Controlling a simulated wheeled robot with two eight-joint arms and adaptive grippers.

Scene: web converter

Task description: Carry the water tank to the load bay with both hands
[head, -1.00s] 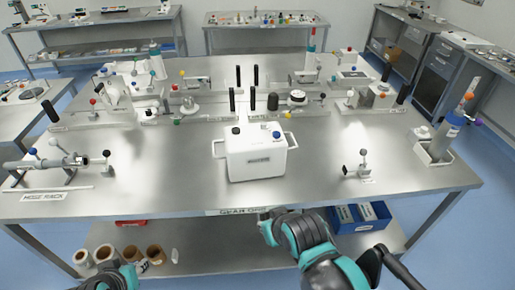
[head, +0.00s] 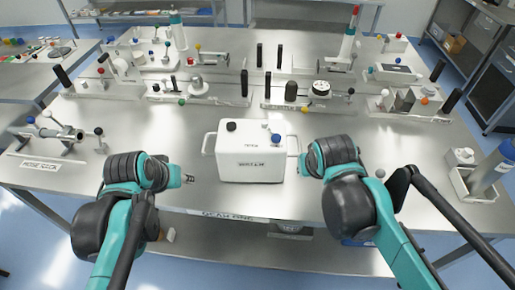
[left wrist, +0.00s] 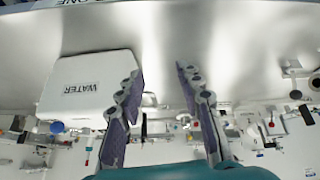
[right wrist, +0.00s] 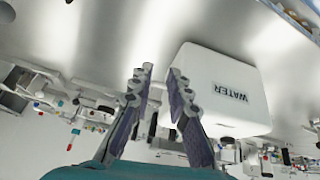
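The white water tank (head: 251,158) stands upright on the steel table, with a loop handle on each side and black and blue caps on top. Its WATER label shows in the left wrist view (left wrist: 85,84) and the right wrist view (right wrist: 228,85). My left gripper (head: 188,179) is to the left of the tank, apart from the left handle (head: 209,144); its fingers are spread and empty in the left wrist view (left wrist: 158,68). My right gripper is close beside the right handle (head: 293,145), mostly hidden by its arm; its fingers show a narrower gap in the right wrist view (right wrist: 160,70).
Racks with black posts and valves (head: 205,95) line the table behind the tank. A hose rack (head: 48,138) stands at the left, and a tray with a bottle (head: 478,180) at the right. The GEAR ONE label (head: 228,217) marks the front edge.

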